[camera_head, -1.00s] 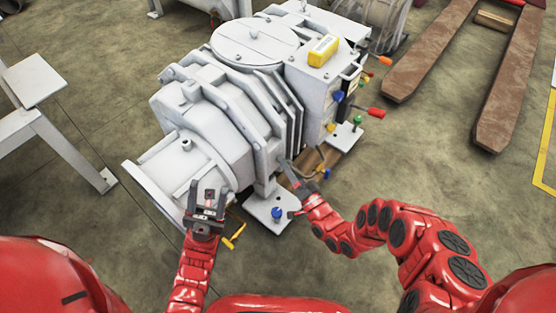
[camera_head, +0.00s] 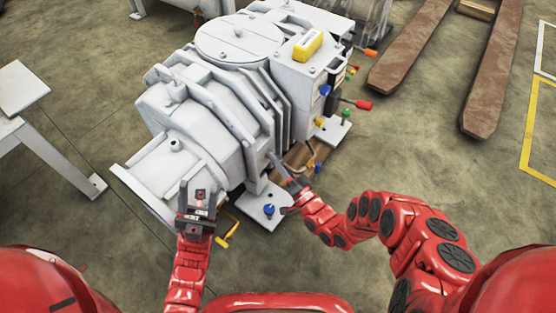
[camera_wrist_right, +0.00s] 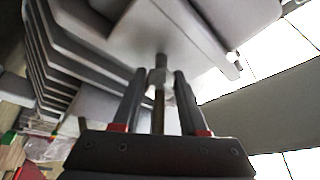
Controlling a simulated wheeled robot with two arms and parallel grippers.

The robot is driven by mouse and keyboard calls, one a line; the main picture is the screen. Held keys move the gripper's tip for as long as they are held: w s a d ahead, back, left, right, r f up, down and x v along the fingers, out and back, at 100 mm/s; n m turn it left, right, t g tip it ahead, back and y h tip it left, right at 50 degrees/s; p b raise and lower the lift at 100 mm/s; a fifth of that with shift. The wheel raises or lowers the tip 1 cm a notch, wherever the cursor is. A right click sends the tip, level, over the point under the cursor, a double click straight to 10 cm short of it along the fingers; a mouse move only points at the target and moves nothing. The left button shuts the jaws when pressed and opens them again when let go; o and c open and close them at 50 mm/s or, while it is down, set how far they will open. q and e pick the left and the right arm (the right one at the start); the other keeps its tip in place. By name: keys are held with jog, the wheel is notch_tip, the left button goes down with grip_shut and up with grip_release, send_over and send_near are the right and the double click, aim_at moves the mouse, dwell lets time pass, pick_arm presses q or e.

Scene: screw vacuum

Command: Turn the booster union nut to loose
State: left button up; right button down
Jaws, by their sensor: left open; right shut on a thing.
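The big white vacuum machine (camera_head: 215,110) fills the middle of the head view. My right gripper (camera_head: 276,163) is at its lower near side. In the right wrist view, my right gripper (camera_wrist_right: 163,75) is shut on a small grey nut (camera_wrist_right: 159,77), with one finger on each side. A thin brownish pipe (camera_wrist_right: 158,112) runs from the nut back between the fingers. The nut is too small to make out in the head view.
A yellow-handled lever (camera_head: 228,235) is close right of my left gripper. A foot plate with a blue knob (camera_head: 267,211) lies below my right gripper. Coloured handles (camera_head: 358,104) stick out at the machine's right.

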jog(key=shift+n, duration=0.3)
jog(key=n+y, duration=0.1)
jog(key=n, duration=0.1)
jog(key=n+y, duration=0.1)
jog(key=n, duration=0.2)
jog(key=shift+s+g, duration=0.1)
jog(key=shift+g, duration=0.2)
jog(key=shift+n+g+y, duration=0.4)
jog(key=shift+n+y, duration=0.5)
jog(key=shift+n, duration=0.9)
jog(key=shift+c, duration=2.2)
grip_release()
